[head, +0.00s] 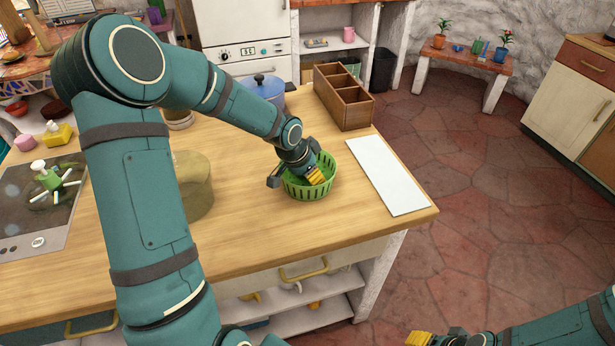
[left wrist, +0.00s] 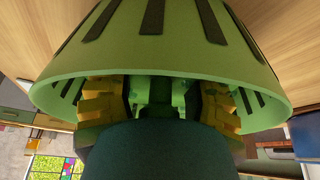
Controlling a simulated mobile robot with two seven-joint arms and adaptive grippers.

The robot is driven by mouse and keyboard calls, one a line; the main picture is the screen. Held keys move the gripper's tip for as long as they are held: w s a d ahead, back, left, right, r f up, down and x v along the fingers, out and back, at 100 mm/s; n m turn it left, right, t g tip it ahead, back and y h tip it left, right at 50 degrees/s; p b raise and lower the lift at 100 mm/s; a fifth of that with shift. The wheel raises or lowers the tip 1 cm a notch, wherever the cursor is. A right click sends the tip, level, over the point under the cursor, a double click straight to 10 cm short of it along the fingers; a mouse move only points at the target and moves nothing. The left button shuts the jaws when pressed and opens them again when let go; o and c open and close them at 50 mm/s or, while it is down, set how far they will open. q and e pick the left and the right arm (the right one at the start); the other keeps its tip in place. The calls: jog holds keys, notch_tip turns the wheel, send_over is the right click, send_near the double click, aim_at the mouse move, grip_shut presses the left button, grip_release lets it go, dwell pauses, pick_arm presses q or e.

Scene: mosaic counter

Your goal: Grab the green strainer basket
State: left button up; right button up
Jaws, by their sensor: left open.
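The green strainer basket (head: 297,191) stands upright on the wooden counter, near its front right. My left gripper (head: 314,175) reaches down into the basket's opening from above. In the left wrist view, the slotted green wall and rim of the basket (left wrist: 180,58) curve across the upper part. Both yellow fingers of my left gripper (left wrist: 158,105) show there inside the rim, spread apart, with nothing seen between them. Contact between fingers and wall is unclear. My right gripper (head: 422,339) shows only partly at the bottom edge, away from the counter; its opening is hidden.
A white board (head: 388,175) lies just right of the basket. A wooden divided box (head: 342,99) and a blue lidded pot (head: 264,87) stand behind. The counter in front of the basket is clear.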

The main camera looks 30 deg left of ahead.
pick_arm(q)
grip_shut()
